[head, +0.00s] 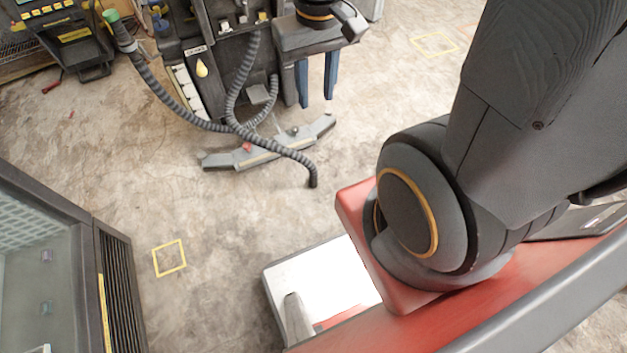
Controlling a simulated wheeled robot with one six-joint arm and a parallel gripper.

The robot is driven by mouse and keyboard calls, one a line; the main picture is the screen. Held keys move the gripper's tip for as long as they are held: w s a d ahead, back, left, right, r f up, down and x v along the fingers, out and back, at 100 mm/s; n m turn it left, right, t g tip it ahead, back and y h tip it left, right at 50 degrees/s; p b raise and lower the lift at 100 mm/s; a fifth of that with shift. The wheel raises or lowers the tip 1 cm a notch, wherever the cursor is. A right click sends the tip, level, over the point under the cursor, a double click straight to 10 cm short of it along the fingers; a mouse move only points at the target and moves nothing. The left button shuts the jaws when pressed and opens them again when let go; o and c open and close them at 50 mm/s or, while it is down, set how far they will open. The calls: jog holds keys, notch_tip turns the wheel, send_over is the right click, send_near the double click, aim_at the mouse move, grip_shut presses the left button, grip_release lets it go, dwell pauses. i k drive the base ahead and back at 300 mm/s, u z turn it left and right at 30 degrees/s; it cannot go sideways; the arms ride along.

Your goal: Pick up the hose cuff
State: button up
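A grey ribbed hose (158,88) runs from the upper left down to the floor in front of a dark cleaning machine. At its upper end is a dark sleeve-like cuff (124,38) with a green tip (111,16), raised beside the machine. Another hose end (313,179) is dark and hangs or rests near the floor at the middle; I cannot tell if it touches. I cannot be sure which end is the hose cuff. My arm fills the right side, well apart from both ends. My gripper is not in view.
The dark machine (215,60) stands at the top, with a wide grey floor squeegee (270,148) before it. A yellow-trimmed black unit (75,35) is at the upper left. A glass-fronted cabinet (60,270) stands lower left. The floor between is clear, with a yellow square marking (169,244).

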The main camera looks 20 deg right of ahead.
aim_at(312, 182)
jog(key=z, duration=1.3)
jog(key=k, duration=0.85)
jog(key=u, duration=0.7)
jog(key=i, duration=0.5)
